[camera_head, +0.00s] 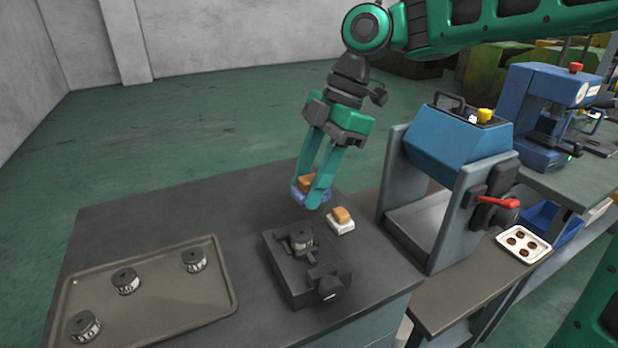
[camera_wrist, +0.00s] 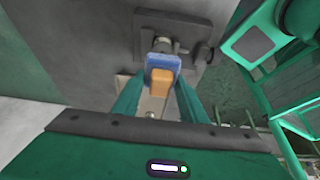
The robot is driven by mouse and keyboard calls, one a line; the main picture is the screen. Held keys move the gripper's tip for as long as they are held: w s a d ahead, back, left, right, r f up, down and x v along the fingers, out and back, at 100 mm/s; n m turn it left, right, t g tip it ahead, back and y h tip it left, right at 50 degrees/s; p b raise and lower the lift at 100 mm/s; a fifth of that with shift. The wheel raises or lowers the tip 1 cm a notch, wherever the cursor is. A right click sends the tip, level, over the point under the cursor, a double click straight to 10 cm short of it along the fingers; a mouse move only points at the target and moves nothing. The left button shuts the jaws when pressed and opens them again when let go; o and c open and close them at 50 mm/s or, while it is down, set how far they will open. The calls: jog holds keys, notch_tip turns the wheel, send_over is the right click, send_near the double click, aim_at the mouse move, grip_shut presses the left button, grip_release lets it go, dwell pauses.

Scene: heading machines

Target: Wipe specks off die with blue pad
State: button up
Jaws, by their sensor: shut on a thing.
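My gripper (camera_head: 308,192) is shut on the orange handle of the blue pad (camera_head: 298,194) and holds it above the dark table, behind the holder. In the wrist view the blue pad (camera_wrist: 163,61) sits between my fingers. A metal die (camera_head: 301,239) stands in a dark clamping holder (camera_head: 290,270) on the table, apart from the pad in the head view. In the wrist view the pad partly covers the view of the die (camera_wrist: 163,45). Specks on the die are too small to make out. A white pad (camera_head: 341,227) with an orange handle lies beside the holder.
A tray (camera_head: 190,300) with several round dies (camera_head: 126,281) lies at the left. A blue machine (camera_head: 455,145) with a red lever (camera_head: 492,202) stands right of the table. A white dish (camera_head: 524,244) of small brown parts is at the right.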

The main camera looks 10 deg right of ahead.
aim_at(302, 232)
jog(key=shift+f, duration=4)
jog(key=shift+s+a+r, duration=0.15)
jog(key=shift+s+a, duration=0.2)
jog(key=shift+a, duration=0.45)
jog(key=shift+c, duration=0.4)
jog(key=shift+s+a, duration=0.2)
jog(key=shift+a, duration=0.35)
jog(key=shift+s+a, duration=0.2)
jog(key=shift+a, duration=0.3)
jog(key=shift+w+d, duration=0.35)
jog(key=shift+d, duration=0.55)
jog(key=shift+w+d, duration=0.35)
jog(key=shift+d, duration=0.55)
jog(key=shift+w+d+r, duration=0.1)
jog(key=shift+r, duration=3.95)
